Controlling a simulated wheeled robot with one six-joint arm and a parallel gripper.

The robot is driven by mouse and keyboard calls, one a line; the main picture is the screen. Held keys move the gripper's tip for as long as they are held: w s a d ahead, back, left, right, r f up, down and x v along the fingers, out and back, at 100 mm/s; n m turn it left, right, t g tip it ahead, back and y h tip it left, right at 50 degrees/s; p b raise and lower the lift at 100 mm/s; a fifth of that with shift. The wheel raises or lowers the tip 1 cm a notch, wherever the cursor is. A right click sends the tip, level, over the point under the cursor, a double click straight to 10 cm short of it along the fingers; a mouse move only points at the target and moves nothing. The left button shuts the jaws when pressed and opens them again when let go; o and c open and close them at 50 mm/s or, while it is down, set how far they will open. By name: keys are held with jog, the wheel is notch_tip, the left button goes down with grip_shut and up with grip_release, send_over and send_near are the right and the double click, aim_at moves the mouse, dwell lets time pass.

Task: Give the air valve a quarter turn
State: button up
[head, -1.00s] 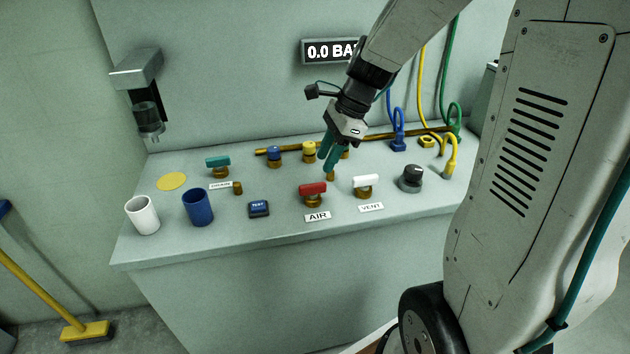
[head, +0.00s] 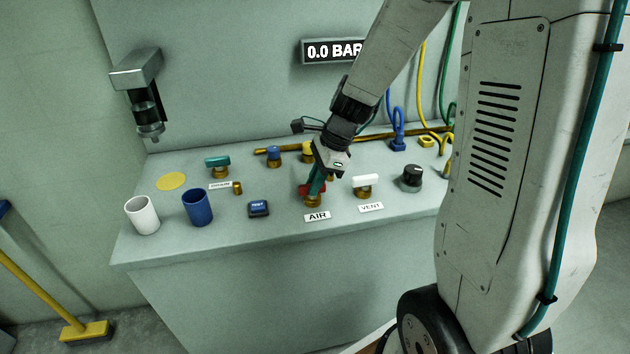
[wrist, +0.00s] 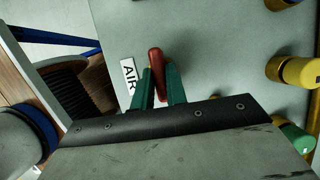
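The air valve has a red bar handle (head: 304,190) on a brass base (head: 312,201), behind the AIR label (head: 317,216) on the bench. My gripper (head: 315,185) is down at this valve, with its green fingers hiding part of the handle. In the wrist view, the red handle (wrist: 156,62) lies between the two fingers of my gripper (wrist: 160,82), one on each side. The fingers look open around it; any contact is too small to tell. The display (head: 335,51) reads 0.0 BAR.
The white-handled vent valve (head: 365,181) and a black knob (head: 411,178) stand to the right. A blue TEST button (head: 259,208), blue cup (head: 197,207) and white cup (head: 142,214) are to the left. A teal-handled valve (head: 217,163) and yellow valve (head: 308,150) stand behind.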

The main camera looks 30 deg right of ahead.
grip_shut()
jog(key=n+g, duration=0.1)
jog(key=n, duration=0.3)
jog(key=shift+w+n+g, duration=0.2)
jog(key=shift+n+g, duration=0.2)
jog(key=n, duration=0.2)
jog(key=n+g, duration=0.1)
jog(key=n, duration=0.1)
jog(key=shift+w+n+g, duration=0.1)
jog(key=shift+n+g, duration=0.2)
jog(key=n+g+h, duration=0.1)
jog(key=n, duration=0.3)
jog(key=shift+w+a, duration=0.1)
jog(key=shift+a, duration=0.05)
jog(key=shift+n+g+h, duration=0.5)
jog(key=shift+n+h, duration=0.5)
jog(key=shift+n, duration=1.3)
jog(key=o, duration=0.7)
grip_release()
jog(key=shift+o, duration=0.2)
jog(key=shift+r, duration=0.1)
